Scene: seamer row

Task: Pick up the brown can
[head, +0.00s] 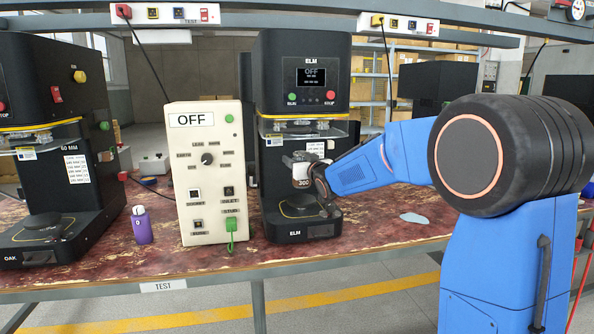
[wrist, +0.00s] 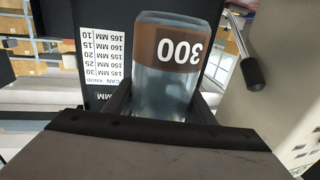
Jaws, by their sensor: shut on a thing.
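The brown can is a grey can with a brown band marked 300. In the wrist view the brown can (wrist: 165,75) fills the middle, its number upside down there. In the head view the can (head: 301,172) is small and partly hidden by my gripper (head: 312,178). My gripper is shut on it, with one dark finger on each side in the wrist view. The can is in the opening of the ELM seamer (head: 303,75), and looks to be above its round base plate (head: 302,206). Whether it touches anything there I cannot tell.
A cream control box (head: 208,180) reading OFF stands left of the ELM seamer. A purple bottle (head: 142,225) stands by the OAK seamer (head: 45,130). A clear guard (head: 303,130) sits above the can. A pale blue patch (head: 414,218) lies on the bench right.

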